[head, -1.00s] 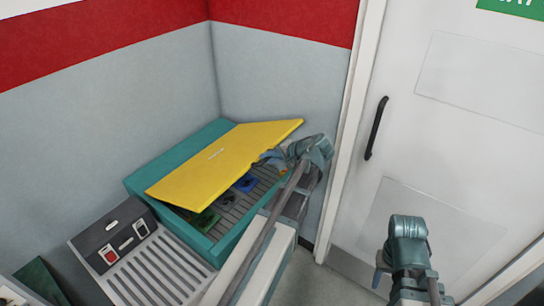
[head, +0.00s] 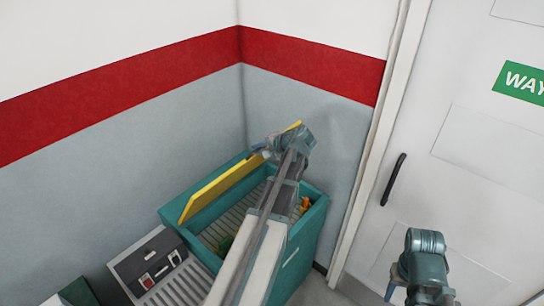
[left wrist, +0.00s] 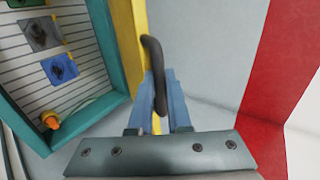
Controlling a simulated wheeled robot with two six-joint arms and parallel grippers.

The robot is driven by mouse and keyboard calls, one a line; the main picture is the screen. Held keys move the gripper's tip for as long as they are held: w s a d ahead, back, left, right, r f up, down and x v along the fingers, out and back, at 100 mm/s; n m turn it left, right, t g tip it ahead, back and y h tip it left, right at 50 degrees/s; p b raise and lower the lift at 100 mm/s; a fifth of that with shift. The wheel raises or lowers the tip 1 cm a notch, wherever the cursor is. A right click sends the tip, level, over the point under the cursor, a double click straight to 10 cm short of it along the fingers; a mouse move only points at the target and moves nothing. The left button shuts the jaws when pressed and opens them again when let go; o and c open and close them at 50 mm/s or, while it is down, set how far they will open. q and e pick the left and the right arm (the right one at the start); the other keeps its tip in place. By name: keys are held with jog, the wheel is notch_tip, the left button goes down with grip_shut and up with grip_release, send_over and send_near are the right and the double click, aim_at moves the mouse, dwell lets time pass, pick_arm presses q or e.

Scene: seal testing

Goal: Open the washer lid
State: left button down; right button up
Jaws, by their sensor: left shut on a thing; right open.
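The washer (head: 310,232) is a teal box against the wall in the head view. Its yellow lid (head: 222,187) is raised steeply, seen nearly edge-on, with the inside exposed. My left gripper (head: 261,148) is at the lid's upper right corner, its arm crossing in front of the washer. In the left wrist view, my left gripper (left wrist: 164,97) is shut on the dark lid handle (left wrist: 154,55), beside the yellow lid (left wrist: 129,35). My right gripper (head: 391,282) is open and empty at lower right, away from the washer.
Inside the washer, a blue piece (left wrist: 60,68), a grey piece (left wrist: 40,35) and an orange piece (left wrist: 50,120) lie on the slatted floor. A control panel (head: 147,262) with a red button stands left of the washer. A white door (head: 470,180) is on the right.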

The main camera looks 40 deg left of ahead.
pick_arm(q)
jog(key=a+r+p, duration=0.3)
jog(key=a+r, duration=0.1)
jog(key=a, duration=0.4)
jog(key=shift+w, duration=0.35)
jog(key=c, duration=0.9)
grip_release()
jog(key=shift+d, duration=0.15)
jog(key=shift+s+r, duration=0.1)
jog(key=d, duration=0.4)
jog(key=d+r+p, duration=0.1)
jog(key=d, duration=0.4)
jog(key=s+d+p, duration=0.1)
jog(key=d, duration=0.4)
jog(key=shift+d+r, duration=0.25)
jog(key=shift+r, duration=0.1)
